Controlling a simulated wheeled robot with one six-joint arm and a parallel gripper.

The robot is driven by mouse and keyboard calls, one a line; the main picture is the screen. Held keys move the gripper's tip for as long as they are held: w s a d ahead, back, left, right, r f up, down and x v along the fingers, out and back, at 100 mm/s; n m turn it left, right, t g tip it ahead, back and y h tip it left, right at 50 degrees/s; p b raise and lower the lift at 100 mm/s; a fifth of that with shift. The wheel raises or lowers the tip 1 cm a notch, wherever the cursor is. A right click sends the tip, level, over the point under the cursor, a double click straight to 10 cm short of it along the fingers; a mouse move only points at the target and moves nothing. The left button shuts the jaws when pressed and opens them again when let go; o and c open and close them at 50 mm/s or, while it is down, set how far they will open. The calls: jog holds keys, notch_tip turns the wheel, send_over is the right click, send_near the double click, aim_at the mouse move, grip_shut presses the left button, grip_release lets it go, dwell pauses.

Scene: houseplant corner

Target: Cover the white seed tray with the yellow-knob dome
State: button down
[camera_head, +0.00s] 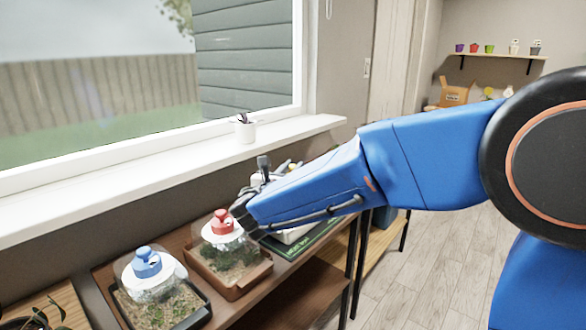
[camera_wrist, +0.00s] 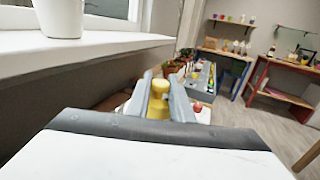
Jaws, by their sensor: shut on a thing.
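My gripper (camera_wrist: 160,93) shows in the wrist view with its two grey fingers shut on the yellow knob (camera_wrist: 158,87) of the dome. The rest of that dome is mostly hidden below the gripper body. In the head view my blue forearm hides the fingers and the held dome. A white tray-like thing (camera_head: 296,235), perhaps the white seed tray, shows partly under my forearm on a dark green mat (camera_head: 318,242). I cannot tell what is inside it or how far the dome is from it.
A red-knob dome (camera_head: 222,229) covers a brown tray (camera_head: 233,290); a blue-knob dome (camera_head: 147,268) covers a black tray (camera_head: 197,318). Both stand close by on the brown shelf (camera_head: 178,240). A white pot (camera_head: 245,132) stands on the windowsill (camera_head: 95,188). Floor at right is clear.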

jog(key=shift+f, duration=1.4)
dwell(1.0)
jog(key=c, duration=1.5)
grip_release()
